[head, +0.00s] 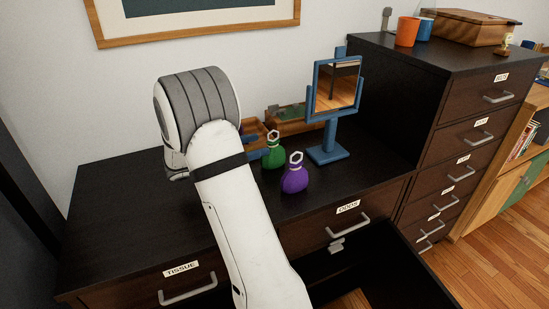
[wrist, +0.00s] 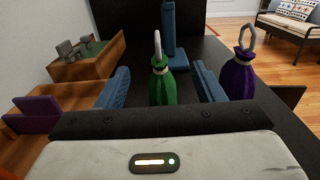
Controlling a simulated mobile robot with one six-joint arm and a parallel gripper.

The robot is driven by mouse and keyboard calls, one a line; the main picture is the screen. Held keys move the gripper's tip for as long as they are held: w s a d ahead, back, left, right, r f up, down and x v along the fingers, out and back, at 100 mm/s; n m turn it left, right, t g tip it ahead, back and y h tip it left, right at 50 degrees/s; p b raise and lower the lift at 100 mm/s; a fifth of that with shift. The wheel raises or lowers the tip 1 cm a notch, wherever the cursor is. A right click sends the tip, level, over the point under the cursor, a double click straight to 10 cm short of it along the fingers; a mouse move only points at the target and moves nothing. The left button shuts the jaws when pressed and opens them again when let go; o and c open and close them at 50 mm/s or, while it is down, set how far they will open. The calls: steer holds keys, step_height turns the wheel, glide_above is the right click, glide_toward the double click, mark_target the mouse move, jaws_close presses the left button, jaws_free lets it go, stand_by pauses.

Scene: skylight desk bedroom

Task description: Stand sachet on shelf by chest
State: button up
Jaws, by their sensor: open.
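A green sachet (head: 272,152) with a ring on top stands on the black desk top; in the wrist view the green sachet (wrist: 162,88) stands upright between my fingers. My gripper (wrist: 160,70) is open, with one blue finger on each side; I cannot tell whether either touches it. In the head view my arm hides most of the gripper. A purple sachet (head: 294,178) stands nearby, right of my fingers in the wrist view (wrist: 238,76). A tall dark chest of drawers (head: 475,130) stands at the right. A wooden shelf unit (head: 507,155) stands beside it.
A blue-framed mirror (head: 333,90) stands behind the sachets. Wooden boxes (wrist: 75,97) are left of my gripper. A drawer (head: 375,265) is pulled open in front. An orange cup (head: 407,31), a blue cup and a wooden box (head: 465,27) top the chest. The left desk top is clear.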

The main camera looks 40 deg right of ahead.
mark_target(278, 151)
step_height(278, 151, down, 4)
steer(key=shift+r, duration=0.1)
steer(key=shift+d+f+b, duration=0.2)
steer(key=shift+d+b, duration=0.05)
steer(key=shift+b, duration=0.05)
steer(key=x, duration=0.7)
steer(key=shift+b, duration=0.35)
steer(key=shift+c, duration=0.4)
steer(key=shift+r, duration=0.1)
steer(key=c, duration=1.1)
